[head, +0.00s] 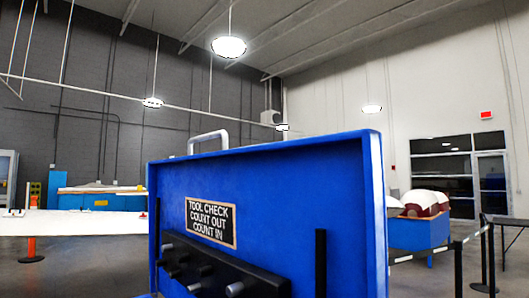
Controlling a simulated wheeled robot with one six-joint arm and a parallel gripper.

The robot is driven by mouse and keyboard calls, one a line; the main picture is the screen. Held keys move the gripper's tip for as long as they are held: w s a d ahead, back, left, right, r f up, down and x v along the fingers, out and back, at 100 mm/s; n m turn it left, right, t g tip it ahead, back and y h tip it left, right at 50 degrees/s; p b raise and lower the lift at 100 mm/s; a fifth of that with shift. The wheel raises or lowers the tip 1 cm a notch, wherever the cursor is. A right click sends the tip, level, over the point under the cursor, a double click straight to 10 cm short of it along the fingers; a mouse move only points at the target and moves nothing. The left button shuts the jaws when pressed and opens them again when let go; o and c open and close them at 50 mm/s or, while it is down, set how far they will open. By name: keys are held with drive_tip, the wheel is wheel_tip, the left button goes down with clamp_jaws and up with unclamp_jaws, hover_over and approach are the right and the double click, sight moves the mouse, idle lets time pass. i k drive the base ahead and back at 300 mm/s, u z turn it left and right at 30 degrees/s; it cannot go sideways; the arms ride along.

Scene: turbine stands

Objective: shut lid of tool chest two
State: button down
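A blue tool chest lid (275,185) stands raised in the middle of the head view, close to me, with its inner side towards me. A label on it (211,222) reads "TOOL CHECK COUNT OUT COUNT IN". A black rack (215,268) with knobs or tool ends is fixed below the label. A pale handle (208,137) shows over the lid's top edge. The chest's body is below the picture and hidden. No number shows on the lid, so I cannot tell which chest this is. My gripper is not in view.
A white-topped bench (75,222) stands at the left, with an orange-based post (31,250) by it. At the right are a blue crate (418,233) holding white and dark red parts, a belt barrier post (458,268) and a dark table (508,220). Open floor shows at the left.

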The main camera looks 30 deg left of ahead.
sight(305, 217)
drive_tip(key=i, duration=2.35)
drive_tip(key=u, duration=3.3)
drive_tip(key=i, duration=0.35)
drive_tip(key=z, duration=0.65)
